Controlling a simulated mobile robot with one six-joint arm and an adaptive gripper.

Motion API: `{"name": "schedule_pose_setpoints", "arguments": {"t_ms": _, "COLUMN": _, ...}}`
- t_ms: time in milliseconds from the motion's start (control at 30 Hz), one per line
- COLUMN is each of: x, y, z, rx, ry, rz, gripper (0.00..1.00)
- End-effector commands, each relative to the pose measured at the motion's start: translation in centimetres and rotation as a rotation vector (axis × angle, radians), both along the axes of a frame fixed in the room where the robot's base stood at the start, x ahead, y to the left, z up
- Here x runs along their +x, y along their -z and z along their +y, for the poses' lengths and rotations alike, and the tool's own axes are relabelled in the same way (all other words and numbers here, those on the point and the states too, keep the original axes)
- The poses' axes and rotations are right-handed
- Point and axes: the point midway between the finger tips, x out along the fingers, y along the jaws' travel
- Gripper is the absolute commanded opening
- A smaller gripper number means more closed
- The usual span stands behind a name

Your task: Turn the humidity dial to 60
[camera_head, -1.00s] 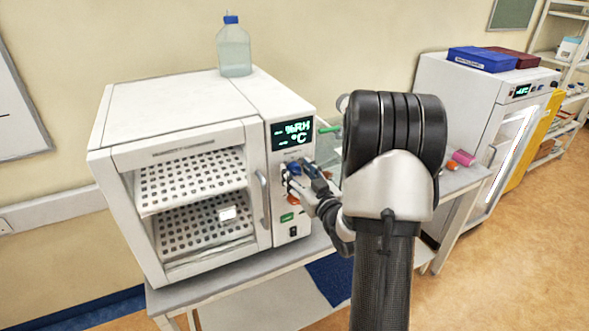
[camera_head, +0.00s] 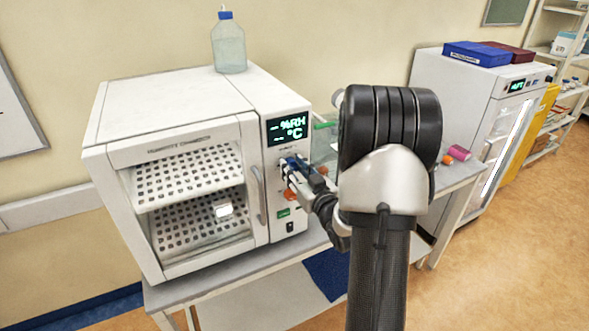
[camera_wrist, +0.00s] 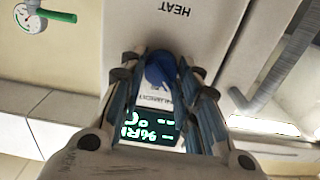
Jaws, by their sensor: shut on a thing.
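The humidity chamber (camera_head: 180,97) is a white cabinet on a table, with a control panel at its right edge. Its display (camera_head: 287,130) shows dashes before "%RH" and "°C"; it also shows upside down in the wrist view (camera_wrist: 147,130). A blue dial (camera_wrist: 160,72) sits on the panel between my fingers in the wrist view, just by the "HUMIDITY" label. My gripper (camera_head: 290,166) is at the panel below the display, and its fingers (camera_wrist: 162,80) are shut on the blue dial. The dial's pointer and scale are hidden, so its setting cannot be read.
A bottle (camera_head: 228,45) with a blue cap stands on the chamber. The chamber's door handle (camera_head: 259,194) is left of the panel. A green switch (camera_head: 283,214) is below my gripper. A second white cabinet (camera_head: 455,95) stands at the right.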

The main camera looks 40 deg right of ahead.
Motion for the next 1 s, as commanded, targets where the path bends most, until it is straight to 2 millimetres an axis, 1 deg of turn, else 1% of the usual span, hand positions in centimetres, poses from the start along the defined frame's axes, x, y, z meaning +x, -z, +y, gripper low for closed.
{"name": "schedule_pose_setpoints", "arguments": {"t_ms": 267, "x": 0.02, "y": -0.04, "z": -0.06, "rx": 0.098, "ry": -0.001, "rz": -0.027, "gripper": 0.06}}
{"name": "schedule_pose_setpoints", "arguments": {"t_ms": 700, "x": -0.01, "y": -0.03, "z": -0.21, "rx": 0.448, "ry": 0.0, "rz": -0.111, "gripper": 0.06}}
{"name": "schedule_pose_setpoints", "arguments": {"t_ms": 1000, "x": -0.02, "y": -0.07, "z": -0.28, "rx": 0.644, "ry": -0.001, "rz": -0.159, "gripper": 0.06}}
